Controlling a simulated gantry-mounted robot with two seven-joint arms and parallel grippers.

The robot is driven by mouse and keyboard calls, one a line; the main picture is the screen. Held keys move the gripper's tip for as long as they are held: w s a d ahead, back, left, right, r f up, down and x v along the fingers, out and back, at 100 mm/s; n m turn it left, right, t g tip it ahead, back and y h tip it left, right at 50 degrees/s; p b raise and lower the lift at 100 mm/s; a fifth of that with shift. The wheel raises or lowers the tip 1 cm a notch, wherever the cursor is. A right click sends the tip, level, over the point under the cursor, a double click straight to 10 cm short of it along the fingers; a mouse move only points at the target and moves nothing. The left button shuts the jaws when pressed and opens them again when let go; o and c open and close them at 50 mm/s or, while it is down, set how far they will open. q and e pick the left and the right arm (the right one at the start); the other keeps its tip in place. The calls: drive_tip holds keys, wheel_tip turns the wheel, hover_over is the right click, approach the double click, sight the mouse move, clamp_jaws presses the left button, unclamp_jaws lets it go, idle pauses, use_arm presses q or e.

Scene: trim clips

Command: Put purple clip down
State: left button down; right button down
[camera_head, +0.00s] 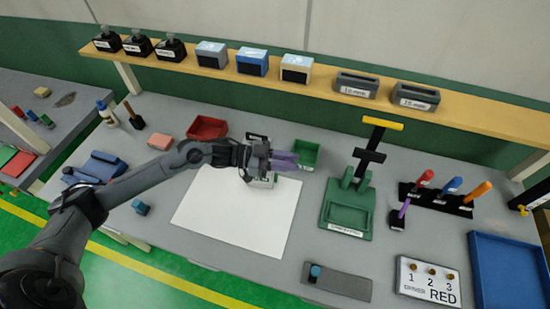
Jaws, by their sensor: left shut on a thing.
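My left gripper (260,157) is over the back of the white sheet (240,215) on the grey bench. It is shut on the purple clip (284,160), which sticks out to its right. The clip looks held above the bench, close to the left of the green bin (306,154); the exact height is hard to tell. My right gripper is not in view.
A red bin (207,128) lies behind my left arm. A green press with a yellow handle (346,208) stands to the right of the sheet. Upright coloured drivers (450,186), a blue tray (505,272) and a label board (428,280) are at the right. The sheet's front is clear.

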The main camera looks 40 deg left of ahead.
use_arm(q)
drive_tip(key=s+d+f+n+t+y, duration=0.1)
drive_tip(key=d+f+n+t+y, duration=0.1)
drive_tip(key=d, duration=0.5)
drive_tip(key=s+d+f+n+t+y, duration=0.1)
drive_tip(key=s+d+t, duration=0.1)
drive_tip(key=d, duration=0.4)
drive_tip(key=w+a+f+n+t+y, duration=0.3)
drive_tip(key=w+a+n+t+y, duration=0.1)
drive_tip(key=a+n+y, duration=0.7)
drive_tip(key=s+d+r+m+y+p, duration=0.1)
drive_tip(key=s+r+p, duration=0.3)
drive_tip(key=r+p, duration=0.7)
drive_tip(key=s+d+r+m+p, duration=0.1)
drive_tip(key=s+r+p, duration=0.4)
drive_tip(key=r+p, duration=0.6)
drive_tip(key=d+f+m+h, duration=0.3)
drive_tip(key=d+m+h, duration=0.1)
drive_tip(key=d+h, duration=0.2)
wheel_tip(320, 180, down, 12)
drive_tip(key=w+a+m+g+h+b, duration=0.2)
drive_tip(key=m+g+h+b, duration=0.65)
drive_tip(key=b, duration=0.65)
drive_tip(key=w+a+b, duration=0.5)
drive_tip(key=w+b, duration=0.1)
drive_tip(key=b, duration=0.1)
drive_tip(key=shift+r, duration=0.4)
